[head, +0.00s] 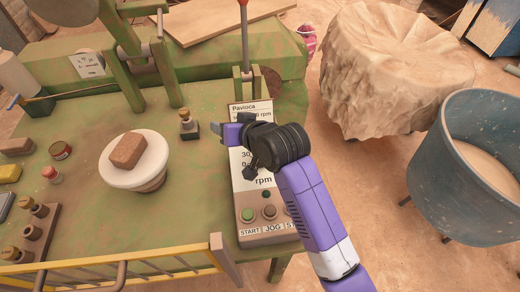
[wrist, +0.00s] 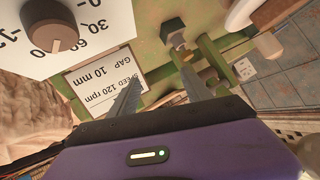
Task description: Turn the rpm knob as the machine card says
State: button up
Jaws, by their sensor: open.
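The rpm knob (wrist: 66,32) is brown and round, on a white dial with the numbers 30 and 60 readable, at the upper left of the wrist view. In the head view my arm hides the knob; part of its white dial plate (head: 243,182) shows. The machine card (wrist: 104,80) reads, upside down, speed 120 rpm and gap 10 mm; in the head view its top (head: 250,109) reads Pavioca. My gripper (wrist: 160,78) is open and empty, its fingers over the card's edge and apart from the knob. It also shows in the head view (head: 218,130).
A red-tipped lever (head: 244,35) stands behind the panel. A small post (head: 188,124) and a white stool-like pedestal (head: 135,160) with a brick are left. A blue tub (head: 470,160) stands right.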

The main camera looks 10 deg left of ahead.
jog(key=s+d+g+h, duration=0.1)
jog(key=d+g+h, duration=0.1)
jog(key=s+d+r+g+h, duration=0.1)
jog(key=d+g+h, duration=0.2)
jog(key=s+d+r+g+h+p, duration=0.1)
jog(key=d+g+h, duration=0.1)
jog(key=d+g, duration=0.1)
jog(key=shift+s+d+m+h, duration=0.15)
jog(key=shift+s+m+h, duration=0.15)
jog(key=shift+s+m, duration=0.1)
jog(key=shift+s+d+f+g, duration=0.1)
jog(key=shift+f+g, duration=0.15)
jog(key=shift+g, duration=0.05)
jog(key=shift+f, duration=3.6)
jog(key=shift+c, duration=0.5)
grip_shut()
